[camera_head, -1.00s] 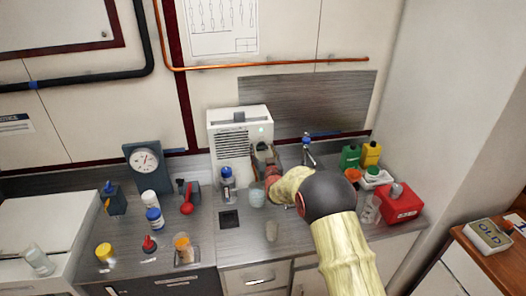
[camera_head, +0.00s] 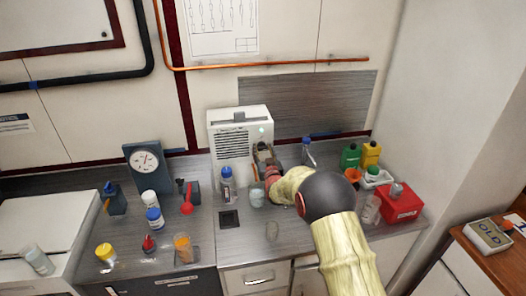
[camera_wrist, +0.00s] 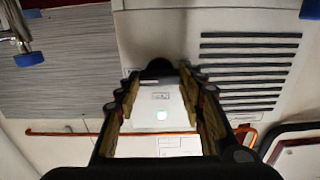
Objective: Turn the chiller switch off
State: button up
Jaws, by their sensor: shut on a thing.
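The chiller is a white box (camera_head: 240,118) with a slotted grille, standing at the back of the counter. My gripper (camera_head: 262,152) is at the chiller's front right, below the light. In the wrist view my gripper (camera_wrist: 158,76) has its fingers on either side of a dark rounded piece (camera_wrist: 158,67), apparently the chiller switch, and is shut on it. The fingers hide much of the switch, so its exact position is unclear.
A blue-capped bottle (camera_head: 227,184) and a clear beaker (camera_head: 257,197) stand close left of my arm. A tap (camera_head: 308,152) stands to the right, with green (camera_head: 351,157) and yellow (camera_head: 371,154) bottles and a red box (camera_head: 401,206) beyond. The front middle counter is mostly clear.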

jog(key=shift+b, duration=0.3)
jog(key=n+b, duration=0.3)
jog(key=b, duration=0.1)
jog(key=shift+f+n, duration=0.15)
jog(key=shift+n, duration=0.25)
jog(key=n+b, duration=0.4)
jog(key=shift+a+n, duration=0.1)
jog(key=shift+n, duration=0.2)
jog(key=n+b, duration=0.3)
jog(key=n, duration=0.1)
jog(key=shift+n, duration=0.3)
jog(key=shift+a+n+b, duration=0.1)
jog(key=shift+n+b, duration=1.05)
jog(key=shift+n, duration=1.35)
jog(key=o, duration=1.2)
